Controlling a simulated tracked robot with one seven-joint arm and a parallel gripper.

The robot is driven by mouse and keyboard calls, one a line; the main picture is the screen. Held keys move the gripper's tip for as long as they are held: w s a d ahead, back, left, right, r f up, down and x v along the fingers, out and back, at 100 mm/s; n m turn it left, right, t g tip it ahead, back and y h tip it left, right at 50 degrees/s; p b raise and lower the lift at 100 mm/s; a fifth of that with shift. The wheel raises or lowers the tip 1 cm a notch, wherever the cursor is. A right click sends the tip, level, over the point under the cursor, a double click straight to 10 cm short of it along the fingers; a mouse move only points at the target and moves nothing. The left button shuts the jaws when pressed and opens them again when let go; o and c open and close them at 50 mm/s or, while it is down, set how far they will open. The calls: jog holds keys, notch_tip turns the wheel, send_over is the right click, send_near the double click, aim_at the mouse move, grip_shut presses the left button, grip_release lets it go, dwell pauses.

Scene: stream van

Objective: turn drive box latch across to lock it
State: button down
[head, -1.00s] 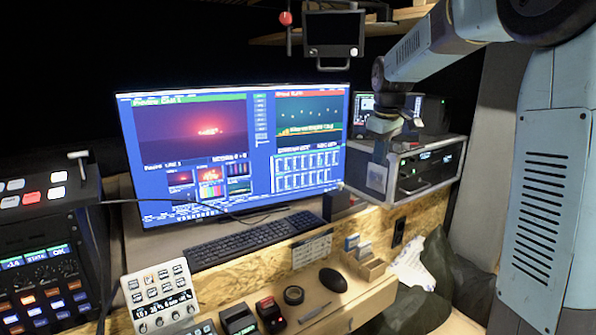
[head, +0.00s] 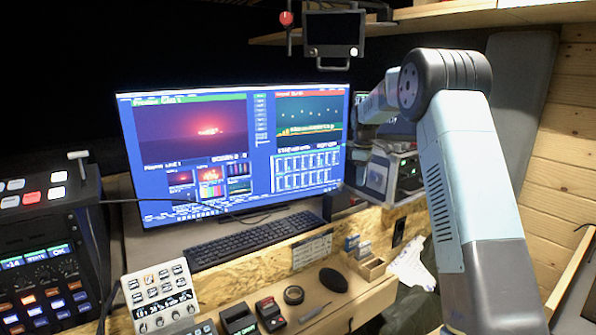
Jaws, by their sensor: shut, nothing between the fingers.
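My arm reaches from the right across the grey metal-cased box (head: 405,168) to the right of the monitor. My gripper (head: 357,158) is small and dark at the box's left end, close to the monitor's right edge. Its fingers are shut and empty, and hard to make out. A pale square panel (head: 377,177) shows on the box's left end. My forearm hides the top and much of the front of this box. No latch can be made out, and whether the gripper touches anything cannot be told.
The large monitor (head: 225,150) stands just left of my gripper, with a keyboard (head: 250,240) below it. A mouse (head: 333,280), tape roll (head: 293,295) and small wooden card box (head: 362,262) lie on the desk. A small screen (head: 333,30) hangs above.

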jog(key=shift+s+f, duration=0.1)
jog(key=shift+f, duration=3.25)
jog(key=shift+a+r, duration=0.1)
jog(key=shift+a, duration=0.05)
jog(key=shift+s+a, duration=0.2)
jog(key=shift+s, duration=0.05)
jog(key=shift+d, duration=0.15)
jog(key=shift+s+d, duration=0.15)
jog(key=shift+d, duration=0.1)
notch_tip(320, 180, up, 6)
jog(key=shift+d, duration=0.1)
